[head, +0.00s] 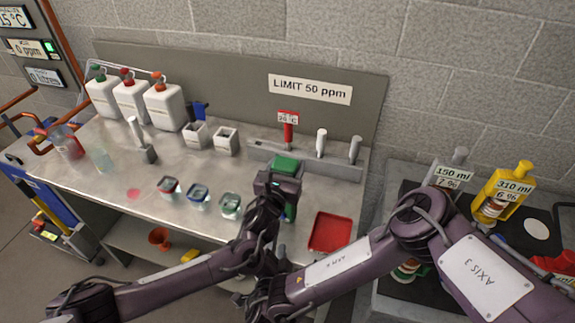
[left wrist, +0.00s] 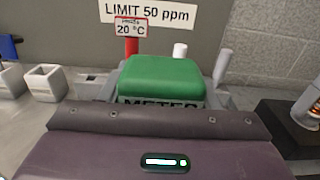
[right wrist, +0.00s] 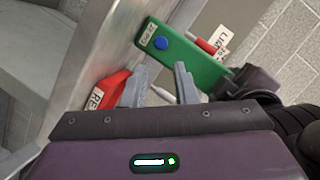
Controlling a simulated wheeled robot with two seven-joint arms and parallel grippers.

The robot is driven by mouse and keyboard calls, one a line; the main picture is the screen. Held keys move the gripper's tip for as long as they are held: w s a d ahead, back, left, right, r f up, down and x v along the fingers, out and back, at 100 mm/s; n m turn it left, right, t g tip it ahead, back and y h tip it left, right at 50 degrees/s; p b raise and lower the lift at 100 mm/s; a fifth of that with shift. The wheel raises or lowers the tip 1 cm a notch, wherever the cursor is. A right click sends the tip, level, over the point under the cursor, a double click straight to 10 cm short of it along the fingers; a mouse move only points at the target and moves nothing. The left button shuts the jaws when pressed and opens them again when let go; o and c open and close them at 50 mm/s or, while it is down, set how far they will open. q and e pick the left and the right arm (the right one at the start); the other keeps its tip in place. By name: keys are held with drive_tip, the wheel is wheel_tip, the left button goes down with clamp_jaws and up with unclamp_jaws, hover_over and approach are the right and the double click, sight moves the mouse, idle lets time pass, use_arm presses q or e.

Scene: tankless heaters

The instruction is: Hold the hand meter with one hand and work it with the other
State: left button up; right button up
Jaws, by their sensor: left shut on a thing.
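The hand meter (head: 286,165) is green. My left gripper (head: 277,185) is shut on it and holds it above the bench. In the left wrist view the meter (left wrist: 160,80) shows its green top and a partly covered METER label. In the right wrist view the meter (right wrist: 185,58) shows a blue button (right wrist: 160,43) and a small label on its face. My right gripper (right wrist: 160,80) is open, its two grey fingers apart with nothing between them. Its fingertips are close to the meter; contact cannot be told. In the head view the right gripper's fingers are hidden.
A red tray (head: 331,250) lies on the metal bench (head: 110,180). Several small cups, such as the blue-rimmed one (head: 198,195), stand to the left. A grey rack (head: 345,170) holds a red thermometer (head: 288,130) and probes behind the meter. White bottles (head: 165,107) stand at back left.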

clamp_jaws()
idle(1.4)
